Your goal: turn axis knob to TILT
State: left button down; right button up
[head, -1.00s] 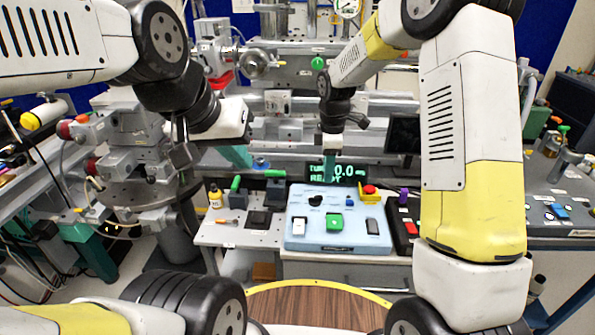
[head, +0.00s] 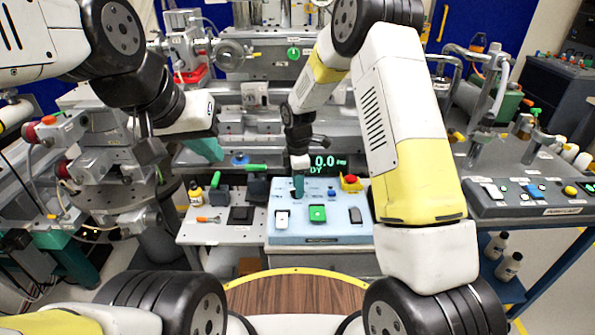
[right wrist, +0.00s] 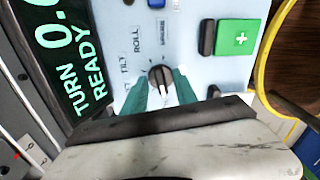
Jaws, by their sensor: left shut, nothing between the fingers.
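The black axis knob (right wrist: 160,77) sits on the light blue control box, with the labels TILT (right wrist: 124,65) and ROLL (right wrist: 136,40) printed beside it in the right wrist view. My right gripper (right wrist: 161,82) has its teal fingers on either side of the knob, apart from each other; whether they touch it is hard to tell. In the head view the right gripper (head: 298,188) reaches down to the box (head: 320,230) and hides the knob. My left gripper (head: 208,148) is shut and empty, away from the box at the left.
A display (head: 325,166) behind the box reads TURN 0.0 and READY in the right wrist view. A green button (head: 317,213), pale and dark switches and a red emergency button (head: 350,180) sit near the knob. Green-handled clamps (head: 256,168) stand left of the box.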

grip_shut()
jog(key=shift+m, duration=0.3)
jog(key=m, duration=0.4)
jog(key=shift+m, duration=0.3)
jog(key=m, duration=0.5)
jog(key=shift+s, duration=0.1)
jog(key=m, duration=0.6)
jog(key=shift+a+m, duration=0.1)
jog(key=shift+m, duration=0.3)
jog(key=m, duration=0.6)
jog(key=shift+a+m, duration=0.1)
jog(key=shift+m, duration=0.2)
